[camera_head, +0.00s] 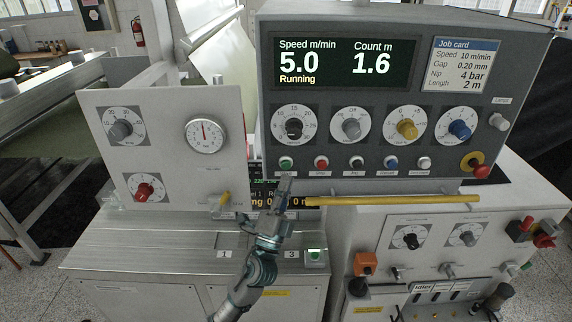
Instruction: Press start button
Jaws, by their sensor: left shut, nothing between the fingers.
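The green start button (286,163) is the leftmost in a row of buttons low on the grey control panel (385,190). My left gripper (286,182) is shut and empty, pointing up with its tips just below the green button in the picture. I cannot tell whether the tips touch the panel. The display (340,62) reads speed 5.0 m/min, count 1.6 m and "Running". My right gripper is not in view.
A red button (321,163) sits just right of the green one. A red emergency knob (480,171) is at the panel's right. A yellow bar (400,200) runs below the panel. A gauge panel (165,140) stands at left. A lit green button (315,253) is on the lower bench.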

